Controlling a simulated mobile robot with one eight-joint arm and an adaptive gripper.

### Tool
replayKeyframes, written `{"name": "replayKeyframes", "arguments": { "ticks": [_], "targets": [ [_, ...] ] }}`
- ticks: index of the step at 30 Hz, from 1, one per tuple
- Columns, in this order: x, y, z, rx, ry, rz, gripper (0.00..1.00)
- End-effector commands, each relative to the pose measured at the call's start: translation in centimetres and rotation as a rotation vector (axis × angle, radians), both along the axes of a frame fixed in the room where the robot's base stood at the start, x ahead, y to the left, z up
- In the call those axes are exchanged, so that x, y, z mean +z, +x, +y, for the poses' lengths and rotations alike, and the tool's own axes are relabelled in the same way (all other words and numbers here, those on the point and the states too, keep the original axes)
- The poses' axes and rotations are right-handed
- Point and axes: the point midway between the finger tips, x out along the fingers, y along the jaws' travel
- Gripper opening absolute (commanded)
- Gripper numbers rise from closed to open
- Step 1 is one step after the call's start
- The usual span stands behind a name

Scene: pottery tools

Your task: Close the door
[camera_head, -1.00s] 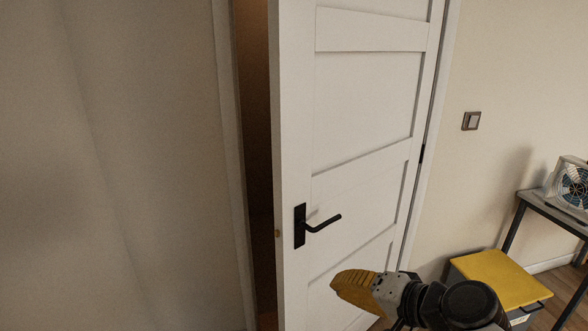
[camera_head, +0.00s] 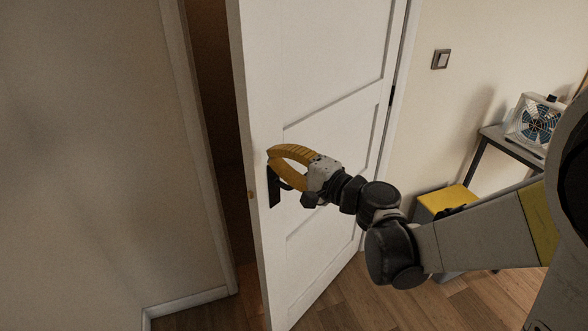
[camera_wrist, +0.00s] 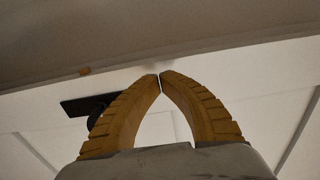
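The white panelled door (camera_head: 330,110) stands ajar, with a dark gap between its free edge and the frame on the left. Its black handle (camera_head: 274,187) is partly hidden behind my gripper. My gripper (camera_head: 270,154) is at the handle, its yellow fingers curved together. In the wrist view the fingertips (camera_wrist: 160,77) meet with nothing held between them. I cannot tell whether the fingers touch the door.
The door frame (camera_head: 195,150) and a beige wall are on the left. To the right are a light switch (camera_head: 440,59), a yellow-topped box (camera_head: 447,199) and a table (camera_head: 512,146) with a fan (camera_head: 536,122). Wooden floor (camera_head: 345,295) is free in front of the door.

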Motion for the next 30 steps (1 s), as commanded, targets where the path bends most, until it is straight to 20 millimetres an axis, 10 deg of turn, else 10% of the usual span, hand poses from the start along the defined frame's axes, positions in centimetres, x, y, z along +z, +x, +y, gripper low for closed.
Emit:
{"name": "replayKeyframes", "arguments": {
  "ticks": [30],
  "targets": [
    [0.0, 5.0, 5.0, 0.002, 0.000, 0.000, 0.00]
  ]
}}
